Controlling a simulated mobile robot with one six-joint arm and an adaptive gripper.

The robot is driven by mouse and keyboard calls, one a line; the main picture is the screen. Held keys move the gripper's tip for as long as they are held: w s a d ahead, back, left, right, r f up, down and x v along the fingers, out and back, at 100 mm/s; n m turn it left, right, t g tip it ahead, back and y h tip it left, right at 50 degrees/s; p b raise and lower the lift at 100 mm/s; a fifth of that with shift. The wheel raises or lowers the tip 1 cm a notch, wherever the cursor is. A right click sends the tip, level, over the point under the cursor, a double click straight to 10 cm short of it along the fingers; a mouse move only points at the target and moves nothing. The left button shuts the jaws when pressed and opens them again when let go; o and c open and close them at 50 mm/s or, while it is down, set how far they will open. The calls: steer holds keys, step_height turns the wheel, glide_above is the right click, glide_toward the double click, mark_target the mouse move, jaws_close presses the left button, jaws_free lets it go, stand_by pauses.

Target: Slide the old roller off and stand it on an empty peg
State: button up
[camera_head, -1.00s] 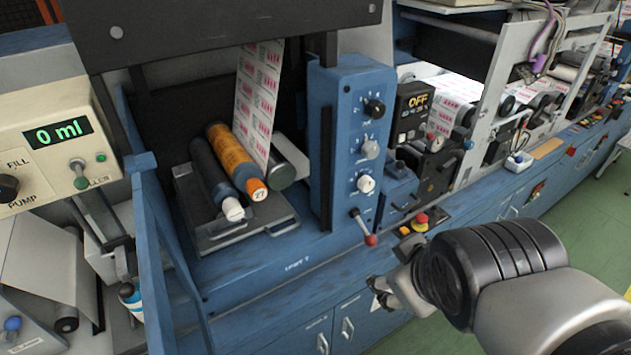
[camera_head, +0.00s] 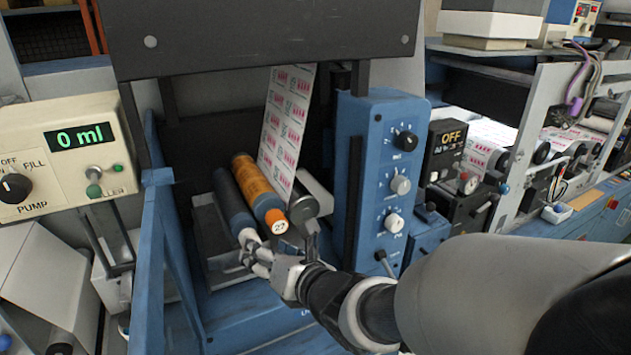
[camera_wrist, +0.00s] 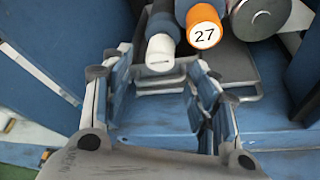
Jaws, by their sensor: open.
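An orange roller (camera_head: 258,192) with "27" on its end lies in the blue machine unit. Its numbered end also shows in the wrist view (camera_wrist: 204,28). To its left lies a dark roller (camera_head: 233,203) with a white end (camera_wrist: 160,52). A grey roller (camera_wrist: 262,14) lies to the right of the orange one. I cannot tell which roller is the old one. My gripper (camera_head: 255,256) is in front of the roller ends. In the wrist view my open fingers (camera_wrist: 160,66) are on either side of the dark roller's white end, with no clear grip. No peg can be made out.
A grey tray (camera_wrist: 240,68) lies under the rollers. A printed web (camera_head: 287,125) runs down by the orange roller. A blue guard (camera_head: 160,250) stands at left and a blue control column (camera_head: 375,170) at right. A pump box (camera_head: 62,150) reads 0 ml.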

steer(key=x, duration=0.2)
steer(key=b+x, duration=0.1)
steer(key=x, duration=0.4)
steer(key=shift+f, duration=0.3)
steer(key=shift+b+x, duration=0.95)
steer(key=shift+x, duration=0.05)
steer(key=shift+r, duration=0.15)
